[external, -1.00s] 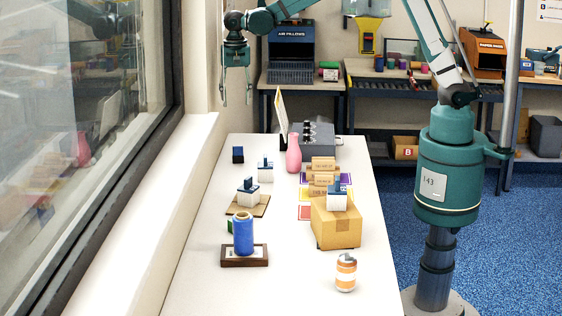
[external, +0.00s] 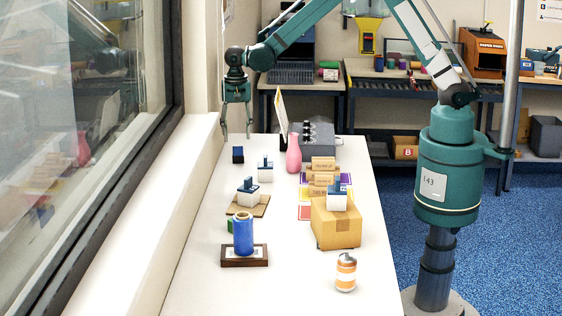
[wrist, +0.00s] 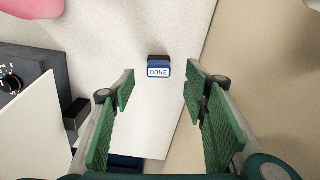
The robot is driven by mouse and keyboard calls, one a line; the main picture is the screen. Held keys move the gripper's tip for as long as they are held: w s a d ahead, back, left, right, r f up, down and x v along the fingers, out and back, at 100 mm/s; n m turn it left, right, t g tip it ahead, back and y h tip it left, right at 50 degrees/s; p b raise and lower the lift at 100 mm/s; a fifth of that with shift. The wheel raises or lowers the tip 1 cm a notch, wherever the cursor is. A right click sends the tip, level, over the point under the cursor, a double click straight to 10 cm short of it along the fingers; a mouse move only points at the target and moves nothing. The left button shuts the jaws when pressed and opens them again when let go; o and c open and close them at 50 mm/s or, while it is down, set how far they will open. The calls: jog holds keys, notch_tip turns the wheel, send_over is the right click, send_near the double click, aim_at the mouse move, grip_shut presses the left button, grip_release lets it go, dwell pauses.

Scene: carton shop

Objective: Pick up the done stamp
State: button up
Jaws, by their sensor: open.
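The done stamp (wrist: 159,67) shows in the wrist view as a small dark block with a blue and white face reading DONE, lying on the white tabletop. In the external view it appears to be the small dark blue block (external: 238,154) at the far left of the table. My gripper (external: 237,135) hangs fingers down, above and slightly beyond that block, apart from it. In the wrist view my gripper (wrist: 160,92) is open and empty, its green pads wide apart, with the stamp ahead between the finger lines.
A pink vase (external: 294,154), an upright panel (external: 281,117) and a grey knobbed box (external: 318,139) stand right of the stamp. White-and-blue stamps (external: 265,170) stand nearer the camera. The window sill (external: 160,190) borders the left. Bare tabletop surrounds the done stamp.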

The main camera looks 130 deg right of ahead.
aim_at(238, 146)
jog(key=shift+f, duration=1.2)
jog(key=shift+s+f, duration=0.15)
jog(key=shift+f, duration=2.45)
jog(key=c, duration=1)
